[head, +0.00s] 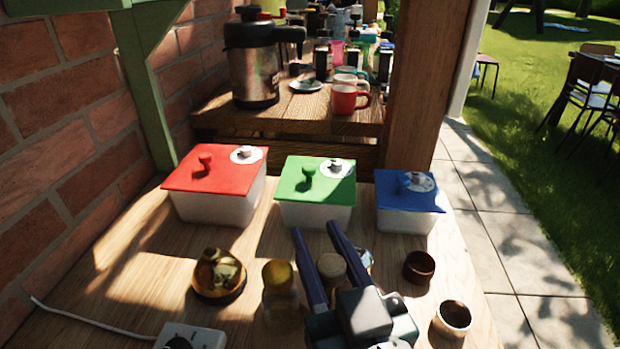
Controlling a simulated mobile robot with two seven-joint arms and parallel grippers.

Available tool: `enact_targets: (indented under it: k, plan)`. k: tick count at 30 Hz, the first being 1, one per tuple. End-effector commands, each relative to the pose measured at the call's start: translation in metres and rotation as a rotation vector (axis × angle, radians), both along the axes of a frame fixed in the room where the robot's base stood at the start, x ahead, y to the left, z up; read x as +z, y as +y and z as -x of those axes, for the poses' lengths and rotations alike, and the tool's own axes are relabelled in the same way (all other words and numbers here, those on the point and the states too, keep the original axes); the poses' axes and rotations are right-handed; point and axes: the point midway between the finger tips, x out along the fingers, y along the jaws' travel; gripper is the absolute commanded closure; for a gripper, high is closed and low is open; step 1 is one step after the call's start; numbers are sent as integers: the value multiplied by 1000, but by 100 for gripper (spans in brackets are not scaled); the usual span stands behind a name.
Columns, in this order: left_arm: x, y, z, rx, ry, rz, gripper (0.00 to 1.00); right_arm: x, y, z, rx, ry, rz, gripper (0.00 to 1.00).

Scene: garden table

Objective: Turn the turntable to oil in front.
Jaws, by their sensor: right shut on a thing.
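My right gripper (315,228) reaches up from the bottom centre over the wooden table. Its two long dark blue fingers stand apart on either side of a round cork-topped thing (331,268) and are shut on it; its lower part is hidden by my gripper. A jar with a yellow-brown top (278,275) stands just left of the fingers. A glossy amber and dark round pot (218,276) sits further left. I cannot make out the turntable's plate or which container holds oil. My left gripper is not in view.
Tubs with red (222,170), green (300,184) and blue (398,194) lids stand behind. A white socket block (190,336) with a cord lies front left. A brick wall (60,120) borders the left.

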Motion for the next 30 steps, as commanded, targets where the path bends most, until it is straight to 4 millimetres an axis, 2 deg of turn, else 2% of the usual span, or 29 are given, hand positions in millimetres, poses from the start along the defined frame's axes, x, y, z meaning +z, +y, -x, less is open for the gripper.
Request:
enact_targets:
  k: [7,8,15,24,26,30]
  plan:
    - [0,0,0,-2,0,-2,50,1,0,0,0,-3,-1,100]
    - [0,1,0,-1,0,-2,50,1,0,0,0,-3,-1,61]
    - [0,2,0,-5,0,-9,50,1,0,0,0,-2,0,34]
    - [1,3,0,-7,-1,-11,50,0,-1,3,0,0,0,33]
    - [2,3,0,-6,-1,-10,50,0,-2,8,0,1,0,33]
    - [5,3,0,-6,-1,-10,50,0,-7,32,1,2,0,33]
